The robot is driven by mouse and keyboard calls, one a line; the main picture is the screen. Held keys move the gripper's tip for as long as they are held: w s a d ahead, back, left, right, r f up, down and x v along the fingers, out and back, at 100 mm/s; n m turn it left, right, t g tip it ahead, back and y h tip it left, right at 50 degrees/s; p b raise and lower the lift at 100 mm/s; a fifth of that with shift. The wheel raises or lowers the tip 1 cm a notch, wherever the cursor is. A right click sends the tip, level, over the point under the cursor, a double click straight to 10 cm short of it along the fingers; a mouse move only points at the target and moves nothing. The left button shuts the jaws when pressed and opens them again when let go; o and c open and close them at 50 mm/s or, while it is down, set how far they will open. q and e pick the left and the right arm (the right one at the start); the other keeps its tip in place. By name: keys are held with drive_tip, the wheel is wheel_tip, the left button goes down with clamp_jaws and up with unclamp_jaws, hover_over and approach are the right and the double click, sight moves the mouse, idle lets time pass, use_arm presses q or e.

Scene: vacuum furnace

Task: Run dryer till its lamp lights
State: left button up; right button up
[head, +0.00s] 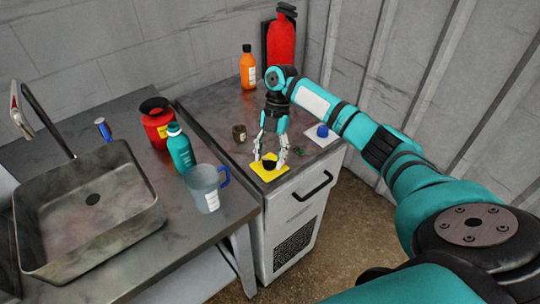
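My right gripper (271,154) points straight down over the front of the cabinet top, with its fingers spread. A small black cup-like object (270,164) is between and just below the fingertips, on a yellow square mat (262,174). I cannot tell whether the fingers touch it. Nothing in view is clearly marked as a dryer, and I see no lit lamp. The white cabinet (285,222) has a black handle (315,187) and a dark grille (295,243) on its closed front. My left gripper is not in view.
A blue object on a white square (318,141) and a small dark jar (239,133) stand nearby. Behind are an orange bottle (248,70) and a red extinguisher (281,40). The left counter holds a sink (50,250), jug (203,192), teal bottle (180,152) and red container (156,127).

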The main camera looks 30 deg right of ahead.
drive_tip(key=shift+o, duration=0.7)
drive_tip(key=v, duration=1.2)
drive_tip(key=shift+f, duration=0.1)
